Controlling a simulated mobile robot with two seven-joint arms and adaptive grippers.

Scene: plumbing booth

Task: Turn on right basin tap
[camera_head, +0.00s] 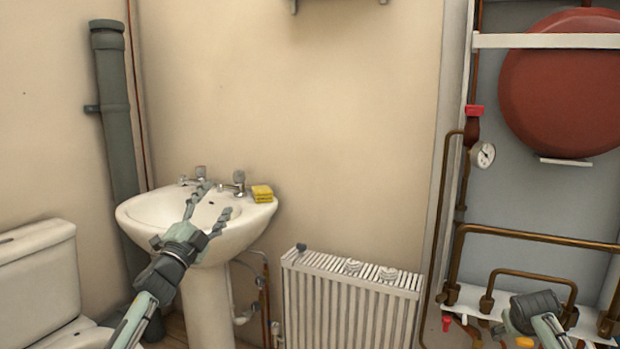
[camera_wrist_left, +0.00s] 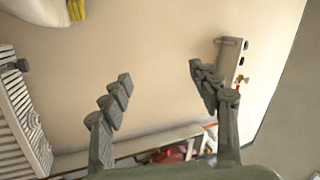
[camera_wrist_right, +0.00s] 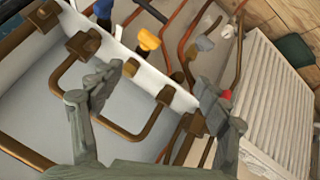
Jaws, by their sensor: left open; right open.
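The right basin tap (camera_head: 238,182) is a grey-headed metal tap on the back right rim of the white basin (camera_head: 140,217), beside the yellow sponge. The left tap (camera_head: 199,174) stands further left on the same rim. My left gripper (camera_head: 213,201) is open and empty in front of the basin, its fingers overlapping the bowl in the picture, below and left of the right tap. The left wrist view shows its spread fingers (camera_wrist_left: 160,76) with no tap clearly visible. My right gripper is open and empty near the pipework in the right wrist view (camera_wrist_right: 162,98).
A yellow sponge (camera_head: 262,193) lies on the basin's right rim. A white radiator (camera_head: 350,305) stands right of the basin, and a toilet (camera_head: 40,280) stands left. Copper pipes (camera_head: 540,239) and a red tank (camera_head: 565,80) fill the right side.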

